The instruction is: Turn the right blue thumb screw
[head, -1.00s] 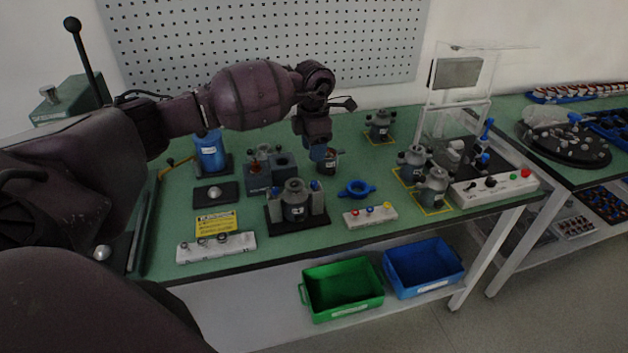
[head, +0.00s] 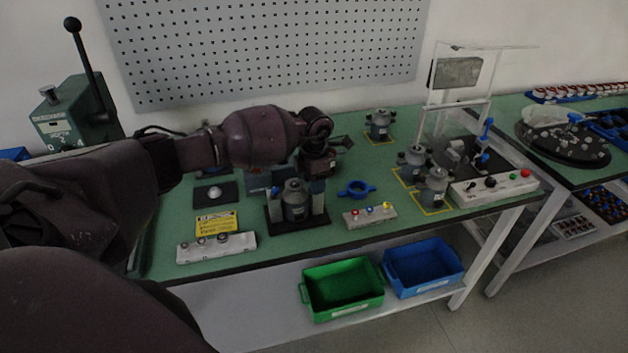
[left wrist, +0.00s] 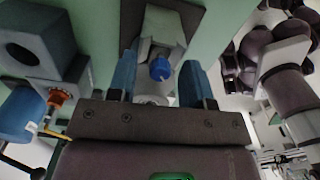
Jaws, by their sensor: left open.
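The grey stator (head: 295,201) stands upright in a dark fixture (head: 300,227) near the front of the green table. My left gripper (head: 318,195) points down at the fixture's right side and hides the right thumb screw in the head view. In the left wrist view the blue thumb screw (left wrist: 160,68) sits on a grey block between the two blue fingers of my left gripper (left wrist: 158,62). The fingers are open, with a gap on each side of the screw. The left blue thumb screw (head: 276,190) shows on the fixture's other side. My right gripper is not seen.
A blue ring (head: 357,188) and a strip with coloured buttons (head: 369,215) lie right of the fixture. Grey stators (head: 434,186) stand on yellow-marked spots farther right. A yellow label (head: 216,223) and white strip (head: 216,247) lie at the front left.

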